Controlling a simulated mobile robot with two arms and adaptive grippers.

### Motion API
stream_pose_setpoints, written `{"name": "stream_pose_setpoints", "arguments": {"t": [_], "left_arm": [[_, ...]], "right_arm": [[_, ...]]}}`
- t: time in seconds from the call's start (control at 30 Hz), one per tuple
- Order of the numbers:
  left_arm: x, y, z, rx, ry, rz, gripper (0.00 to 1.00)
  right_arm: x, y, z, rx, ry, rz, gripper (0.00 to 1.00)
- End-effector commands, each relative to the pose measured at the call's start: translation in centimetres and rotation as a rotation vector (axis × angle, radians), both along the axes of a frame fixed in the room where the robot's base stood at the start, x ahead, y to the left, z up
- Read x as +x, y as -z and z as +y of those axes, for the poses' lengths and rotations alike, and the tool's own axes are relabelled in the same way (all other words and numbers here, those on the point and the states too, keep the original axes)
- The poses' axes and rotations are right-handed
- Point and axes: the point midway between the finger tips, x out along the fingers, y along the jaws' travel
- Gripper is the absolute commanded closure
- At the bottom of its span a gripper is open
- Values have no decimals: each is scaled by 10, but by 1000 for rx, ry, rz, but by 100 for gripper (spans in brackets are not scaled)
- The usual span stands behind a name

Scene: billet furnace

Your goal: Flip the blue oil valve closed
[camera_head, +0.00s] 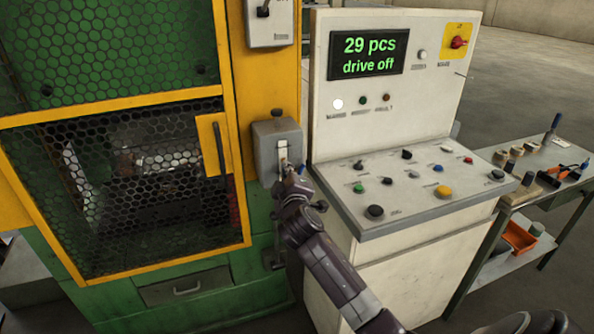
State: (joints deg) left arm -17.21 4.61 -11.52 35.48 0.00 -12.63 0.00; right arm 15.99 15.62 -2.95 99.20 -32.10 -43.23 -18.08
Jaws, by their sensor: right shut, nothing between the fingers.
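My right gripper (287,178) is shut and empty. It is at the lower front of a grey box (267,136) on the yellow post of the green machine. A pale lever or plate shows on the box front just above the fingertips; I cannot tell whether they touch it. I cannot make out a blue oil valve clearly; the gripper and arm hide part of the area below the box. My left gripper is not in view.
A white control console (400,255) with buttons and a display (368,55) reading "29 pcs drive off" stands right of my arm. A yellow-framed mesh door (130,260) is at left. A tool table (545,160) stands far right, with open floor behind.

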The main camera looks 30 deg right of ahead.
Motion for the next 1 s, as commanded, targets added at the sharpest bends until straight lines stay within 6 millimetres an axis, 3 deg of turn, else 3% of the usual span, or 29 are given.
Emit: {"name": "stream_pose_setpoints", "arguments": {"t": [0.1,0.3,1.0], "left_arm": [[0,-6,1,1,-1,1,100],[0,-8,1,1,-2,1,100],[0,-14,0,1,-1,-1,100]], "right_arm": [[-6,10,-17,-3,3,7,100],[-9,16,-28,-1,2,5,100],[-10,16,-30,55,2,-7,100]]}}
